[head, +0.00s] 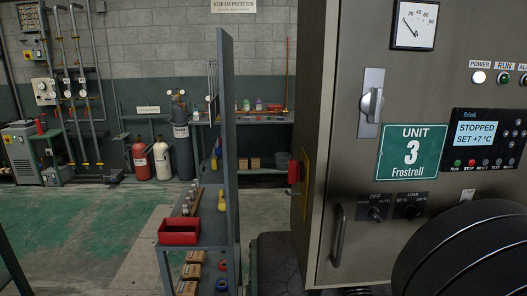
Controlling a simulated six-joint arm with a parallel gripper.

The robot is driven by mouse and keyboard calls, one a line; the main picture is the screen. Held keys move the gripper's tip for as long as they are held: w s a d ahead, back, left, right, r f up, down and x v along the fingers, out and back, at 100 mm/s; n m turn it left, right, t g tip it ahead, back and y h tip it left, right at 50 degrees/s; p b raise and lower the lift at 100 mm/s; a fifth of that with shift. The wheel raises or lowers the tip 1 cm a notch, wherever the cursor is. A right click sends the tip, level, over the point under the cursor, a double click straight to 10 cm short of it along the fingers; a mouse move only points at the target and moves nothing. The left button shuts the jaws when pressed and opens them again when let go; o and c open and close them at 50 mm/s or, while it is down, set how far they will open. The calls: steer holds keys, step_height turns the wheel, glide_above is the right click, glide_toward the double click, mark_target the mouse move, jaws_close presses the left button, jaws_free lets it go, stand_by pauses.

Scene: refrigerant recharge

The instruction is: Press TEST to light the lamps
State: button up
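The control panel (490,140) is black and sits on the front of the grey unit cabinet at the right. Its display (476,133) reads "STOPPED SET +7 °C". Below is a row of small buttons: a green one, a red one and darker ones; the label under one dark button (497,162) seems to read TEST, but is very small. Above the panel, the POWER lamp (479,77) looks bright white. The RUN lamp (504,78) is dark green, and a third lamp (523,80) is cut off by the picture edge. My gripper is not in view.
A black ribbed part of my arm fills the lower right, below the panel. The cabinet also carries a lever switch (372,104), two knobs (376,213) and a door handle (338,235). A shelf rack with a red bin (179,231) stands left, beyond it open floor (70,230).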

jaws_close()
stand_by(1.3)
